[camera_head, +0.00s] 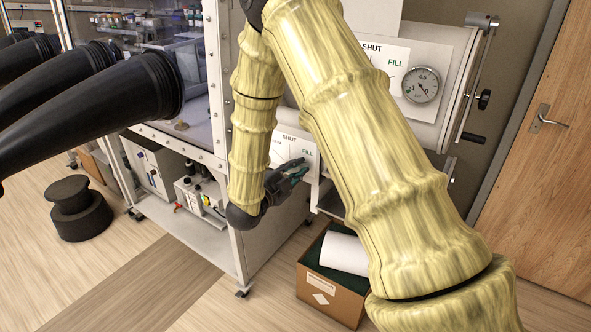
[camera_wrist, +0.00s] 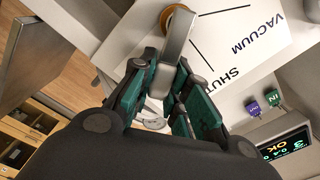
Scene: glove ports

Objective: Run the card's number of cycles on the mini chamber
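The wrist view shows the plate (camera_wrist: 232,35) with VACUUM and SHUT and black lines. A metal valve lever (camera_wrist: 175,50) with an orange-brown pivot (camera_wrist: 180,19) lies between my gripper's teal-padded fingers (camera_wrist: 163,88), which look closed on it. The lever lies off the VACUUM and SHUT words. The mini chamber's body is mostly hidden behind my arm. No cycle number is legible on a card.
An upper chamber with a gauge (camera_head: 421,85) and long door handle (camera_head: 478,75) stands at right. A small display (camera_wrist: 286,146) reads 3 and OK, beside purple and green tags (camera_wrist: 272,98). A cardboard box (camera_head: 328,298) holds a white roll. Black gloves (camera_head: 100,95) protrude left.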

